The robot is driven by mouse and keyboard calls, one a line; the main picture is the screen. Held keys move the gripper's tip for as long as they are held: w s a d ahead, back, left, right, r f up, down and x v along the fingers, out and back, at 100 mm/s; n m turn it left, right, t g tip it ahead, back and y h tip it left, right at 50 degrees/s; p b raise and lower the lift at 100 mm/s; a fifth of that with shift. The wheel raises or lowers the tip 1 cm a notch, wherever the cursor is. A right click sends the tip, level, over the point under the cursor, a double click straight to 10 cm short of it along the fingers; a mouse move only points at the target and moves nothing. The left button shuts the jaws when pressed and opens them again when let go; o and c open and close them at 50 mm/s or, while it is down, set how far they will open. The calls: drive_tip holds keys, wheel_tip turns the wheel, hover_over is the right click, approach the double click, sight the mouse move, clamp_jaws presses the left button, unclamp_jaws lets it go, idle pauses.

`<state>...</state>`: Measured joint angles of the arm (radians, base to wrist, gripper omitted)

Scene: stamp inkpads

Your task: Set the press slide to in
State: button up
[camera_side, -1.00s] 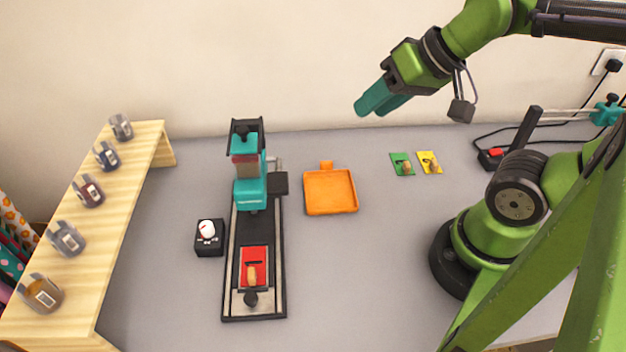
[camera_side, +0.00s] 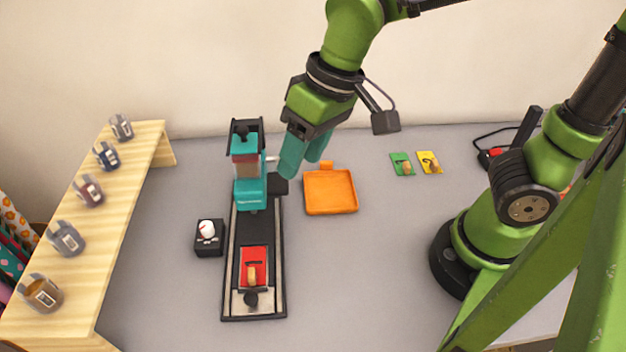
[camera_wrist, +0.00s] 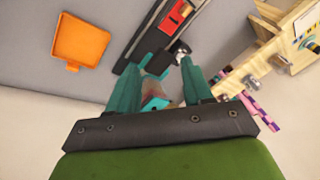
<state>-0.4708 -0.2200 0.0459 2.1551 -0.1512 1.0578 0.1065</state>
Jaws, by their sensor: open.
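The press (camera_side: 249,185) is a teal and black stand at the back of a long black rail base (camera_side: 228,285). Its slide (camera_side: 239,298) sits at the front end of the rail, away from the press head, carrying a red card. A black knob (camera_side: 251,299) stands at the slide's front. My gripper (camera_side: 302,170) has teal fingers, is open and empty, and hangs right of the press head, above the table. In the wrist view, the teal press (camera_wrist: 153,98) shows between my fingers (camera_wrist: 158,80), and the red card (camera_wrist: 174,18) lies beyond.
An orange tray (camera_side: 331,209) lies right of the rail. A black box with a white and red top (camera_side: 208,238) stands left of it. A wooden shelf (camera_side: 110,235) with several stamps is at left. Green (camera_side: 400,165) and yellow (camera_side: 430,167) cards lie back right.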

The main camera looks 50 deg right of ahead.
drive_tip(key=n+g+h, duration=0.1)
drive_tip(key=g+h, duration=0.1)
hover_over(250, 297)
drive_tip(key=d, duration=0.2)
wheel_tip(250, 297, down, 3)
drive_tip(key=shift+a+m, duration=0.8)
drive_tip(key=shift+a, duration=0.2)
drive_tip(key=shift+h, duration=0.3)
wheel_tip(250, 297, down, 16)
drive_tip(key=shift+r, duration=0.25)
clamp_jaws()
